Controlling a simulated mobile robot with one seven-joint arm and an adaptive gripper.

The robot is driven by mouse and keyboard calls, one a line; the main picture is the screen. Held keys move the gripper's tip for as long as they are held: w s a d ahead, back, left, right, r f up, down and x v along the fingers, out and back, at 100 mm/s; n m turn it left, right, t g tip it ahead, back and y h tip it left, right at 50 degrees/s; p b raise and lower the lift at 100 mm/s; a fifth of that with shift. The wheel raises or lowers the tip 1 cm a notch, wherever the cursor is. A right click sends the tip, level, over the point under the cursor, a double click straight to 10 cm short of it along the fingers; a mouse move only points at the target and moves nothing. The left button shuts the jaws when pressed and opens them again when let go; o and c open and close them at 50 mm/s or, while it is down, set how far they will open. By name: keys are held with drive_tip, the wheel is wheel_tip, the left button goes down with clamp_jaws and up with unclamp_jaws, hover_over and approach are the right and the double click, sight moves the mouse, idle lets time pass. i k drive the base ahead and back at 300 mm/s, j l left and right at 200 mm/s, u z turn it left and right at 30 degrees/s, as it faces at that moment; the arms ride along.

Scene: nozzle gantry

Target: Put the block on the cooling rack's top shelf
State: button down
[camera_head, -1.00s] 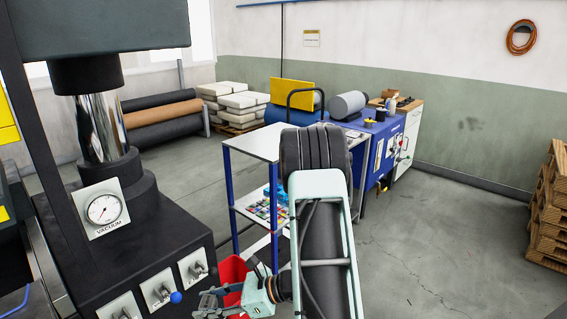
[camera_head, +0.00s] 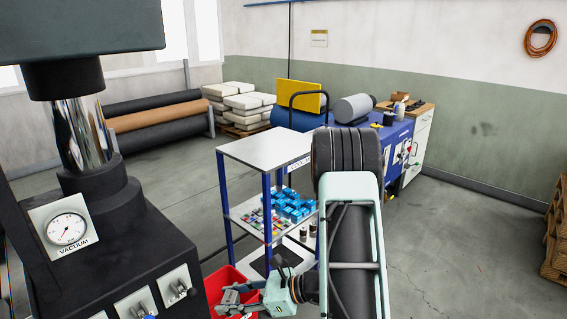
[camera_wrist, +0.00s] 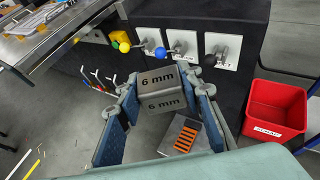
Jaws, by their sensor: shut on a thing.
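My gripper (camera_wrist: 160,105) is shut on a grey metal block (camera_wrist: 160,82) marked "6 mm" on two faces, as the wrist view shows. In the head view my gripper (camera_head: 236,298) is low at the bottom edge, and I cannot make out the block there. The cooling rack (camera_head: 267,148) stands ahead, beyond my gripper, with blue posts and a pale top shelf. The visible part of that top shelf is bare. My gripper is below the top shelf and apart from the rack. My arm hides part of the rack's right side.
The rack's middle shelf holds blue blocks (camera_head: 292,204) and small coloured pieces. A red bin (camera_head: 226,277) stands by my gripper, also in the wrist view (camera_wrist: 274,111). A black machine with a vacuum gauge (camera_head: 66,229) stands left. Open floor (camera_head: 455,225) lies right.

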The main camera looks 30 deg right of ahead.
sight(281, 144)
drive_tip(key=i+l+z, duration=0.1)
drive_tip(key=l, duration=0.3)
drive_tip(key=i+l+z, duration=0.15)
drive_tip(key=l, duration=0.25)
drive_tip(key=i+l+z, duration=0.1)
drive_tip(key=i+l, duration=0.25)
drive_tip(key=i+l+z, duration=0.15)
drive_tip(key=i, duration=0.2)
drive_tip(key=i+l+z, duration=0.2)
drive_tip(key=i, duration=0.2)
